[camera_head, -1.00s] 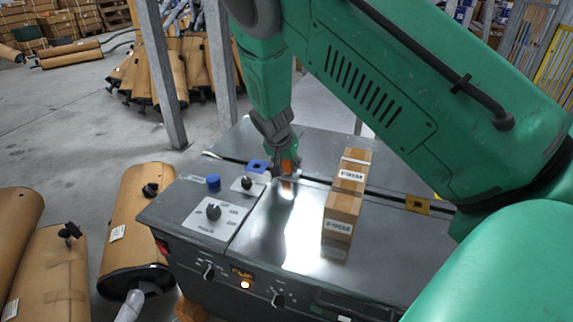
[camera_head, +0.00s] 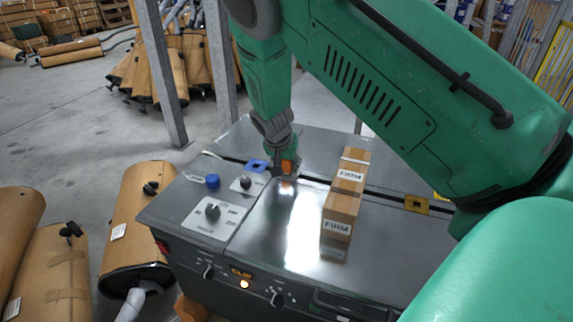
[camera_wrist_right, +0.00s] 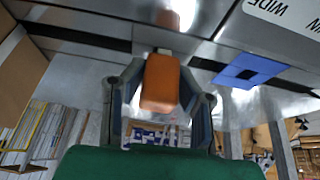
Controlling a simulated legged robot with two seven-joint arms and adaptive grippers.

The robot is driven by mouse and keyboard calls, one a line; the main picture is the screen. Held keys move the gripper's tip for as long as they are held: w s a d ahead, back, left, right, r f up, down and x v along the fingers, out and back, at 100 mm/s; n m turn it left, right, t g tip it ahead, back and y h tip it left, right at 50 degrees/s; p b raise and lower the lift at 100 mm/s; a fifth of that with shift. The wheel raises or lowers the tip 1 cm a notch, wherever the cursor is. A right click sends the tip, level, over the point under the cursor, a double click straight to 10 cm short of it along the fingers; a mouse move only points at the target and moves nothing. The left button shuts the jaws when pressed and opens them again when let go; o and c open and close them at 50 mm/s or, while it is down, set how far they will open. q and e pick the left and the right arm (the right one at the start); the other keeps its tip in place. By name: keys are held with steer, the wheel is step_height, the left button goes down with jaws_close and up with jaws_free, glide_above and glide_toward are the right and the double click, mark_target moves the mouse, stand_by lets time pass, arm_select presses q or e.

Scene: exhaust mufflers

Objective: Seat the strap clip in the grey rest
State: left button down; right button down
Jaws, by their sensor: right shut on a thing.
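My right gripper (camera_head: 287,170) is low over the dark strip that crosses the grey machine top. It is shut on an orange block, the strap clip (camera_head: 287,166). In the right wrist view the clip (camera_wrist_right: 160,84) stands between the two fingers of the gripper (camera_wrist_right: 160,95), its far end close to the dark strip. Whether the clip touches the surface is unclear. My left gripper is out of view.
A blue slotted piece (camera_head: 255,166) lies just left of the gripper, and a yellow one (camera_head: 416,205) farther right. Cardboard boxes (camera_head: 346,195) stand right of the gripper. A blue cap (camera_head: 212,181) and black knobs are at left. Wrapped mufflers (camera_head: 137,225) stand beside the machine.

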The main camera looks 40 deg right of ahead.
steer(key=shift+r, duration=0.1)
stand_by(0.4)
steer(key=shift+d, duration=0.15)
steer(key=shift+f, duration=0.45)
steer(key=c, duration=1.2)
jaws_free()
steer(key=shift+o, duration=0.2)
steer(key=v, duration=1.2)
steer(key=shift+w, duration=0.1)
